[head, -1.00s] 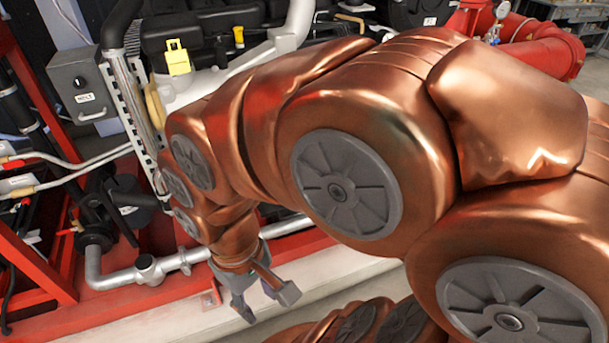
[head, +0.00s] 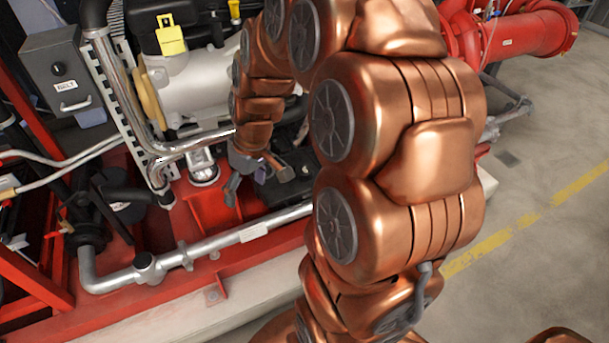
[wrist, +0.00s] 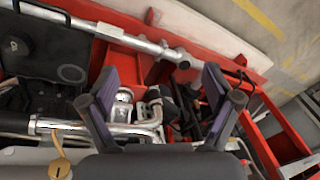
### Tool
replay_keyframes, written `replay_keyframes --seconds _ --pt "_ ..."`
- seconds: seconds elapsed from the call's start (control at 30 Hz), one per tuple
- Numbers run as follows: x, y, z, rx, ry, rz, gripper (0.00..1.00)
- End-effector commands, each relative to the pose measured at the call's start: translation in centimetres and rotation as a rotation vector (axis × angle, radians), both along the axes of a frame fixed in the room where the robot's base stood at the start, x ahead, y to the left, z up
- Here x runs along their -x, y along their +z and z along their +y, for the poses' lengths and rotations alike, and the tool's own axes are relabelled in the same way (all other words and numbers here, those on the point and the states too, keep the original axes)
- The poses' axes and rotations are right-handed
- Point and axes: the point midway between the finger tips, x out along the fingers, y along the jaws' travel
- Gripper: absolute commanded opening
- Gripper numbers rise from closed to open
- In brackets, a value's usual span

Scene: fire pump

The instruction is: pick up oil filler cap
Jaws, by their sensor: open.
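A yellow block-like piece with a loop (head: 171,35) is on the black engine top in the head view. A smaller yellow piece (head: 234,9) is right of it; I cannot tell which, if either, is the oil filler cap. My gripper (head: 258,180) hangs below and to the right of both in the picture, beside the engine's lower pipework. In the wrist view my gripper (wrist: 160,76) has its two fingers wide apart with nothing held between them. A yellow piece (wrist: 58,167) shows at that view's lower left, outside the fingers.
A grey control box (head: 68,78) and bent steel pipes (head: 125,95) stand left of the engine. A long silver pipe (head: 225,242) runs along the red frame (head: 120,300) near my gripper. Concrete floor (head: 520,215) is open at the right.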

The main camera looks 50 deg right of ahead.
Motion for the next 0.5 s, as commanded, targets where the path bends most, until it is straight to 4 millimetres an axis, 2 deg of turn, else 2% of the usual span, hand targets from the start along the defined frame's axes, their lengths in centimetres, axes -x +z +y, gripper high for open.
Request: replay_keyframes --seconds 0.03,0.2,0.37,0.5 --pt "-1.2 -1.2 -1.8 -0.007 -0.009 -0.022 0.89" --pt "-4.7 -4.3 -8.1 -0.001 -0.017 -0.109 0.89" --pt "-6.4 -7.7 -15.0 0.028 -0.037 -0.183 0.89" --pt "-6.7 -10.5 -20.8 0.066 -0.058 -0.231 0.89"
